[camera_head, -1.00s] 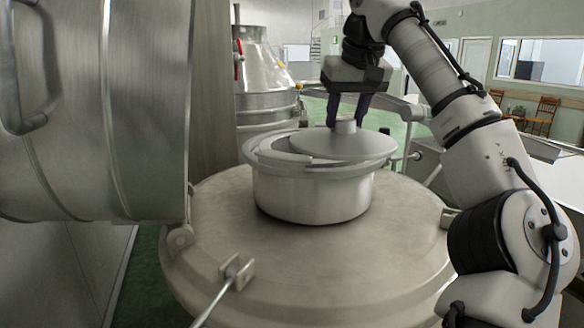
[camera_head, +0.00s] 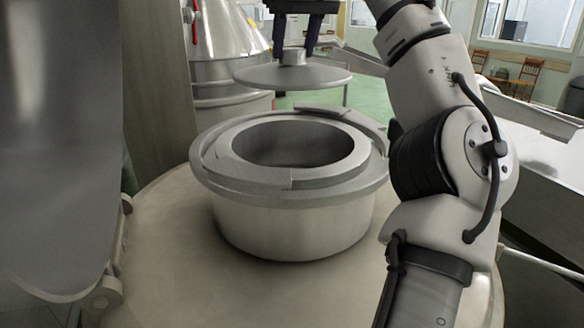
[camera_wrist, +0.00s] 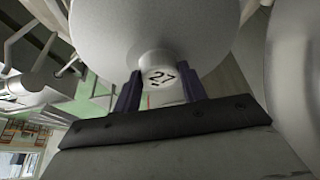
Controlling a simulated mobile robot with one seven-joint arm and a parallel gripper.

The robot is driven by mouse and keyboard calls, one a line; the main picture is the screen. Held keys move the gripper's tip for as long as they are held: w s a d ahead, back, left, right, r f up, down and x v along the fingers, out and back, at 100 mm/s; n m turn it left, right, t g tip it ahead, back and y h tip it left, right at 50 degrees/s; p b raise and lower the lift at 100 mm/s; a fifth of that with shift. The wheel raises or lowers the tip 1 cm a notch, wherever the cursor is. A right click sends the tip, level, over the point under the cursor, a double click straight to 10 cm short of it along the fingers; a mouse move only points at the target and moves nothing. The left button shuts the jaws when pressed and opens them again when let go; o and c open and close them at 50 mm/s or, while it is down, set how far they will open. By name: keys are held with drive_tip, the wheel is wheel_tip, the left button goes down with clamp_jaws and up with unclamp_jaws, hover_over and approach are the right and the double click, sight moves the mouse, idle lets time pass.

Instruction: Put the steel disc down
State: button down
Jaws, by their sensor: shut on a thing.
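The steel disc (camera_head: 295,78) is a flat round plate with a short knob on top. It hangs level in the air above and behind the open mouth of a round steel vessel (camera_head: 297,220). My gripper (camera_head: 295,48) is shut on the disc's knob from above. In the wrist view the disc (camera_wrist: 205,28) fills the top middle, and its knob, marked "27", sits between the dark fingers of my gripper (camera_wrist: 160,92). The disc is clear of the vessel's rim.
The vessel stands on a broad beige round top (camera_head: 165,240). A large steel drum-like body (camera_head: 60,130) stands close on the left. A conical steel tank (camera_head: 230,60) is behind. A grey bench surface (camera_head: 545,150) lies to the right, with chairs farther back.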

drive_tip(key=shift+s+f+b, duration=0.15)
drive_tip(key=shift+f+b, duration=1.85)
drive_tip(key=shift+f, duration=7.8)
drive_tip(key=shift+f, duration=0.1)
drive_tip(key=shift+f, duration=0.5)
drive_tip(key=c, duration=0.8)
unclamp_jaws()
drive_tip(key=v, duration=1.3)
drive_tip(key=shift+r+b, duration=0.15)
drive_tip(key=shift+b, duration=0.15)
drive_tip(key=shift+a, duration=0.1)
